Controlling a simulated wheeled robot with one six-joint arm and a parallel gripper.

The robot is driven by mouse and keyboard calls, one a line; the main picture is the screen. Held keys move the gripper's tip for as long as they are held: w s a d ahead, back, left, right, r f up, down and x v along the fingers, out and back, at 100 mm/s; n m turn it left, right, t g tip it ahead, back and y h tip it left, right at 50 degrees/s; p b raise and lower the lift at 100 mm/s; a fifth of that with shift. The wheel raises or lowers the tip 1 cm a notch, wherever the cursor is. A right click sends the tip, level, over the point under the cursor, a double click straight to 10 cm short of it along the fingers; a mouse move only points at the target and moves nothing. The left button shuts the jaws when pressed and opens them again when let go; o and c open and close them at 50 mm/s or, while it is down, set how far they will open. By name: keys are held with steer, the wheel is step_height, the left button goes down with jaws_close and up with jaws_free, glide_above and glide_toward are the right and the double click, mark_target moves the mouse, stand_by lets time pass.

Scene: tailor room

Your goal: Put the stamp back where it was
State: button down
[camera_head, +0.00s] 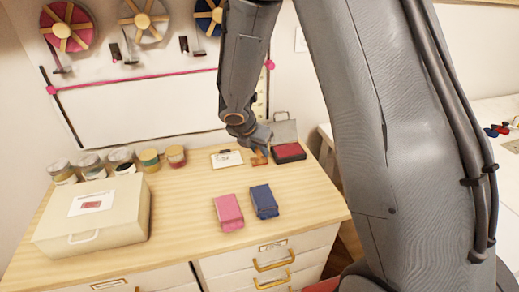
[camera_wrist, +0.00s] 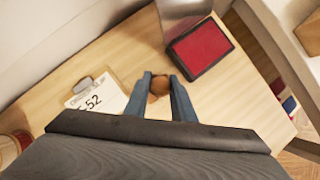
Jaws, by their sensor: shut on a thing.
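The wooden stamp (camera_wrist: 159,85) shows its round brown knob between my two blue-grey fingers in the wrist view. In the head view the stamp (camera_head: 259,158) is a small brown shape under my gripper (camera_head: 258,150). My gripper (camera_wrist: 159,92) is shut on the stamp, just left of the red ink pad (camera_head: 289,152). The ink pad (camera_wrist: 201,47) lies open with its grey lid (camera_head: 285,131) up behind it. The stamp's underside is hidden, so I cannot tell if it touches the table.
A small clipboard (camera_head: 227,159) with a marked card lies left of the stamp. A pink pack (camera_head: 229,212) and a blue pack (camera_head: 264,201) lie in front. Several jars (camera_head: 121,161) and a beige box (camera_head: 95,218) stand at left. The wooden top (camera_head: 185,212) is clear between.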

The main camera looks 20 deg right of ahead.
steer(key=c, duration=1.5)
jaws_free()
steer(key=shift+a+r, duration=0.1)
steer(key=shift+r, duration=0.35)
steer(key=v, duration=1)
steer(key=shift+s+d+f+m+g+y, duration=0.6)
steer(key=shift+s+m, duration=2.65)
steer(key=shift+m, duration=1.25)
steer(key=shift+s+d+f+m+g+y, duration=0.4)
steer(key=shift+s+d+m+y, duration=0.35)
steer(key=shift+s+m, duration=3.15)
steer(key=shift+s+d+f+m+g+y, duration=0.6)
steer(key=shift+s+m, duration=2.05)
steer(key=shift+m, duration=2.45)
steer(key=shift+a+r, duration=0.1)
steer(key=shift+r, duration=0.05)
